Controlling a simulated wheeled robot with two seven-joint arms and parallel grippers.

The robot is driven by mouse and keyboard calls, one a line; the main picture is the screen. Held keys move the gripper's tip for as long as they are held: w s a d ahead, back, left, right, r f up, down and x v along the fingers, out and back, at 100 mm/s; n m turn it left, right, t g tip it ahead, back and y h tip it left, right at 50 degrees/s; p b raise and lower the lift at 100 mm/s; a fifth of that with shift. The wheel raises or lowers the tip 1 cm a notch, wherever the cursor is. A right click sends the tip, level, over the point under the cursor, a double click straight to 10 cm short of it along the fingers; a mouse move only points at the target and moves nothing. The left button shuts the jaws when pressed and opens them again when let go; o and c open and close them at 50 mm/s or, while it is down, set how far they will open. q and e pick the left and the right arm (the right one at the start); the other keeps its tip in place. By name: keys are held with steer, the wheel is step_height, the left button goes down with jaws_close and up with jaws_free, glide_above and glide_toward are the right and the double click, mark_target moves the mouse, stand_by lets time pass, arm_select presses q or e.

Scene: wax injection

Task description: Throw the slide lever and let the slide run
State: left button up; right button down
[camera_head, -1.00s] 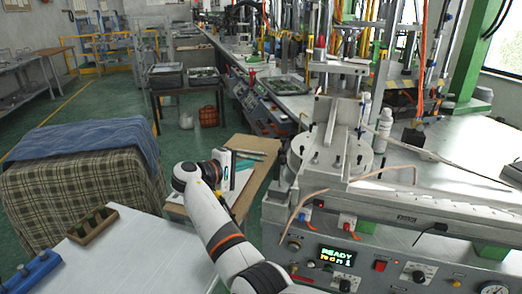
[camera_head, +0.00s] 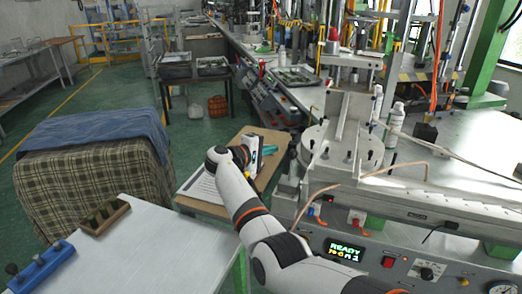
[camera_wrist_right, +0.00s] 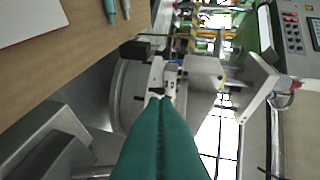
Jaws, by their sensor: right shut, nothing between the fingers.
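The injection machine (camera_head: 460,178) fills the right of the head view, with a round metal plate (camera_head: 313,160) carrying an upright slotted metal piece (camera_head: 345,125). Its front panel has a blue knob (camera_head: 315,210), a red-and-white knob (camera_head: 355,219) and a lit display (camera_head: 344,250) reading READY. I cannot tell which part is the slide lever. My right gripper (camera_head: 272,145) is left of the round plate, over the small side table. In the wrist view its green fingers (camera_wrist_right: 160,103) are shut and empty, pointing toward the round plate (camera_wrist_right: 128,95); contact cannot be told. My left gripper is not in view.
The small wooden side table (camera_head: 192,205) holds a paper sheet (camera_head: 203,186). A bent copper-coloured tube (camera_head: 345,184) crosses the machine front.

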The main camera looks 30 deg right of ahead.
mark_target(292, 165)
steer(key=shift+s+d+p, duration=1.35)
steer(key=shift+s+p, duration=0.25)
steer(key=shift+p, duration=0.2)
steer(key=shift+f, duration=0.1)
